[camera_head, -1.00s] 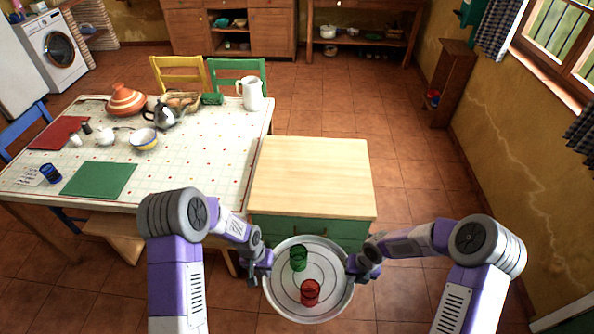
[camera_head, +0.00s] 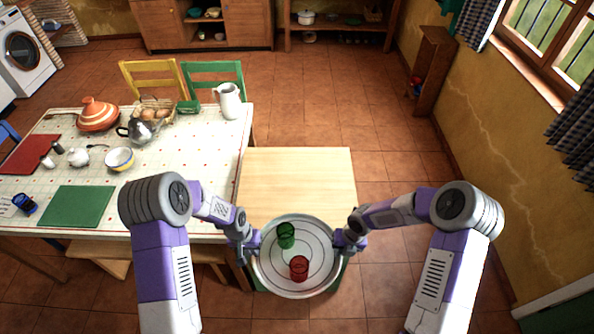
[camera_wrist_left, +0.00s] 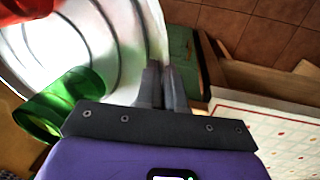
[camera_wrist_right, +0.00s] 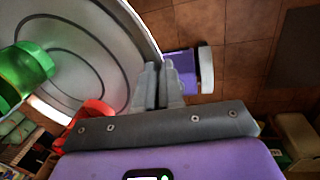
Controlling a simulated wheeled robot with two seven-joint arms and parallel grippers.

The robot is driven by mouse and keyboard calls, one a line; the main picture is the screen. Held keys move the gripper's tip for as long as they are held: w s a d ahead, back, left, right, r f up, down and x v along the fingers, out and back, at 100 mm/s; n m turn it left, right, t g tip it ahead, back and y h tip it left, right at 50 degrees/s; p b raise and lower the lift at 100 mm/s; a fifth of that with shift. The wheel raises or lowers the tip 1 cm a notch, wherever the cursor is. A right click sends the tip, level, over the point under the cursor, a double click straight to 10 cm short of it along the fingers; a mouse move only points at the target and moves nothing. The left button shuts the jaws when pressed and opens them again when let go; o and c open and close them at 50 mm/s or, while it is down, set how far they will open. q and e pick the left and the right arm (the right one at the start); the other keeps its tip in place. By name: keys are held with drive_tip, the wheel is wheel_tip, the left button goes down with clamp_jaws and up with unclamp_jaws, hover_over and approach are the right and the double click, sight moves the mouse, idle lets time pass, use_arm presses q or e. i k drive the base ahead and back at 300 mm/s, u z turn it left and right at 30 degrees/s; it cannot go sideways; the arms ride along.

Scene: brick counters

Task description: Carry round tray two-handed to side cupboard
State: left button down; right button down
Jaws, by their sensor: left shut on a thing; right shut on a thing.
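The round silver tray (camera_head: 312,283) is held between my two grippers, in front of and partly over the near edge of the wooden-topped cupboard (camera_head: 297,182). A green glass (camera_head: 286,236) and a red glass (camera_head: 299,268) stand on it. My left gripper (camera_head: 252,243) is shut on the tray's left rim, and my right gripper (camera_head: 344,240) is shut on its right rim. The left wrist view shows the fingers (camera_wrist_left: 163,88) at the rim beside the green glass (camera_wrist_left: 50,110). The right wrist view shows the fingers (camera_wrist_right: 158,88) on the rim near the red glass (camera_wrist_right: 92,112).
The dining table (camera_head: 185,165) stands left of the cupboard, carrying a tagine (camera_head: 97,115), teapot, bowl, jug (camera_head: 229,101) and mats. The cupboard top is bare. Open floor (camera_head: 395,150) lies to its right, up to a yellow wall.

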sight(297, 184)
drive_tip(key=i, duration=1.1)
